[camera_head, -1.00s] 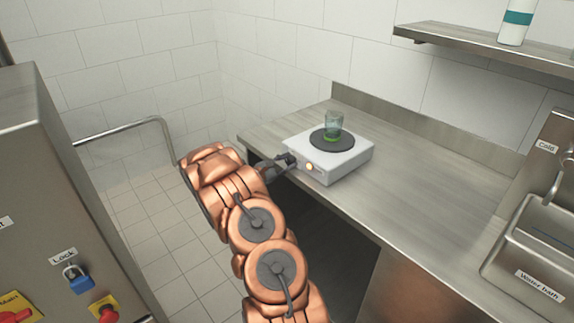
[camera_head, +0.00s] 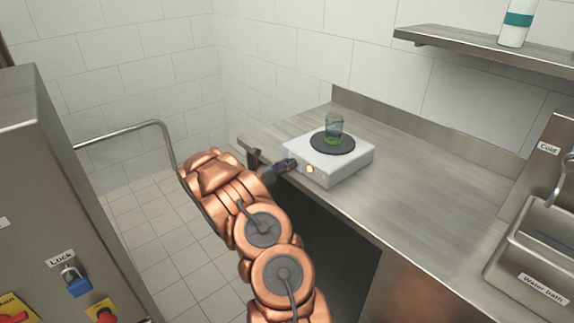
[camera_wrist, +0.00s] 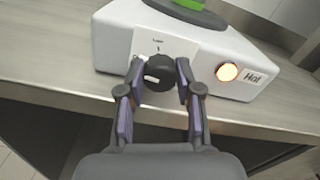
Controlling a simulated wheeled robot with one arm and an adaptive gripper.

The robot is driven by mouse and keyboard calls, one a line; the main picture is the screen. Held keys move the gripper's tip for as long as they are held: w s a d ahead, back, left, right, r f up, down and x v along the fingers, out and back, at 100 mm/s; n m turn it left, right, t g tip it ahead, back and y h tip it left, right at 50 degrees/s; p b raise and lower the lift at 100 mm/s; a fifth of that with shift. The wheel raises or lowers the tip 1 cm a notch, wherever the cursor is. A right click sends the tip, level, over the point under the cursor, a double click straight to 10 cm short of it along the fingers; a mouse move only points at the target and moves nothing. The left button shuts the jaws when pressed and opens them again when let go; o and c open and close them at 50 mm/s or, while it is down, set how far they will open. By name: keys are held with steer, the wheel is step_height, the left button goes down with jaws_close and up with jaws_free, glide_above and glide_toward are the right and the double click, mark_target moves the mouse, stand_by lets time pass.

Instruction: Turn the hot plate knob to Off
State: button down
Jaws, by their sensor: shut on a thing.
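A white hot plate (camera_head: 338,168) stands on the steel counter. A glass with green contents (camera_head: 333,128) sits on its dark round plate (camera_head: 331,144). In the wrist view, the black knob (camera_wrist: 160,74) is on the front face of the hot plate (camera_wrist: 110,40). Its white mark points left and a little down. A label reading "Low" shows above it. My gripper (camera_wrist: 158,80) is shut on the knob, one finger on each side. An orange-lit lamp (camera_wrist: 227,72) is to the right of the knob, next to a "Hot" label (camera_wrist: 253,78). My gripper also shows in the head view (camera_head: 288,164).
The counter (camera_head: 400,200) is clear to the right of the hot plate. A sink labelled "Water bath" (camera_head: 540,245) is at the right. A shelf (camera_head: 480,45) with a bottle (camera_head: 516,22) is above. A steel cabinet (camera_head: 40,180) stands at the left.

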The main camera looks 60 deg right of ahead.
steer(key=shift+n, duration=0.7)
steer(key=c, duration=1.1)
jaws_free()
steer(key=shift+o, duration=0.2)
steer(key=v, duration=1.2)
steer(key=shift+r, duration=0.1)
